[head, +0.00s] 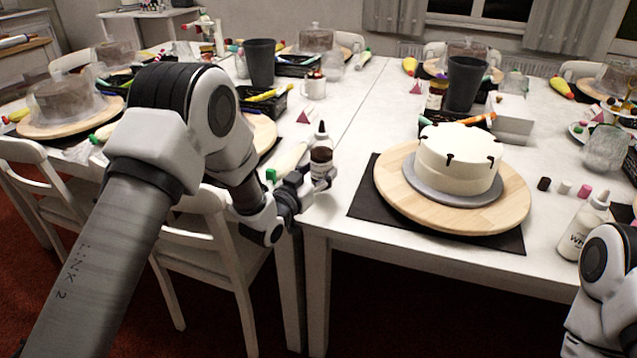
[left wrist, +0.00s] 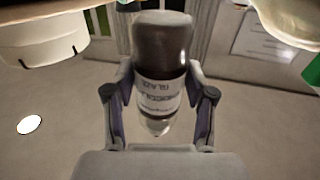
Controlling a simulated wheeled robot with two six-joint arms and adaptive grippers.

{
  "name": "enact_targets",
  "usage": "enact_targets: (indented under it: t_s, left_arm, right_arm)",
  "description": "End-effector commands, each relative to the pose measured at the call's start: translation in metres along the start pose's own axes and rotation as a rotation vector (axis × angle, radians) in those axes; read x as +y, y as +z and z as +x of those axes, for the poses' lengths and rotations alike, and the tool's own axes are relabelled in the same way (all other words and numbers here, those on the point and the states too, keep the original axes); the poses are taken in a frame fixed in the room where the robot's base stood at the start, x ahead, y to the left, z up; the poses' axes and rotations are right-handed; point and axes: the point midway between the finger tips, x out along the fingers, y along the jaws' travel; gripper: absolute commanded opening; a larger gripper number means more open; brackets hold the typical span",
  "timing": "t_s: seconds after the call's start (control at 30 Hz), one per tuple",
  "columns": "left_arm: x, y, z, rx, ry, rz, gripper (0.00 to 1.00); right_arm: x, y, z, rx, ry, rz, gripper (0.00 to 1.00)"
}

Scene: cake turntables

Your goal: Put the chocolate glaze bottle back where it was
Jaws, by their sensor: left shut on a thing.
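The chocolate glaze bottle (head: 321,155) is dark brown with a pale label and a nozzle tip. It stands upright in my left gripper (head: 312,183), at the front edge of the left table near the gap between the tables. In the left wrist view, the bottle (left wrist: 160,55) appears upside down, between the two fingers of the left gripper (left wrist: 158,100), which are shut on it. I cannot tell whether its base touches the tabletop. My right gripper is out of view; only part of my right arm shows at the lower right.
A white cake (head: 458,160) with chocolate drips sits on a wooden turntable (head: 510,215) over a dark mat (head: 362,205). A white-labelled bottle (head: 583,230) stands to its right. Chairs (head: 205,245) stand in front.

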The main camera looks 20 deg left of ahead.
Motion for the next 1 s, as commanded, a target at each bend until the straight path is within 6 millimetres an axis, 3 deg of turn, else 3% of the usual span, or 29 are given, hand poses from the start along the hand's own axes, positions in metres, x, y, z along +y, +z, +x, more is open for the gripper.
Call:
enact_targets:
  t_s: [0.13, 0.5, 0.53, 0.6, 1.0]
  left_arm:
    - [0.0, 0.027, -0.001, -0.002, 0.0, 0.0, 0.41]
    - [0.0, 0.034, -0.001, 0.0, 0.0, 0.0, 0.41]
    - [0.001, 0.034, -0.001, -0.001, 0.0, 0.0, 0.62]
    - [0.001, 0.034, -0.001, -0.002, 0.0, 0.0, 0.8]
    - [0.0, 0.03, -0.005, -0.002, 0.0, -0.001, 0.8]
  right_arm:
    - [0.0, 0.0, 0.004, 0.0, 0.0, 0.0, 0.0]
    - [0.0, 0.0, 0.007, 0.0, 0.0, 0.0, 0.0]
    - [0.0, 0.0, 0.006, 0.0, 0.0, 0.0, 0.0]
    - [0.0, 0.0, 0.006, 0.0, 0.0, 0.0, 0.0]
    - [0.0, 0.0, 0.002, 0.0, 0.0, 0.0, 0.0]
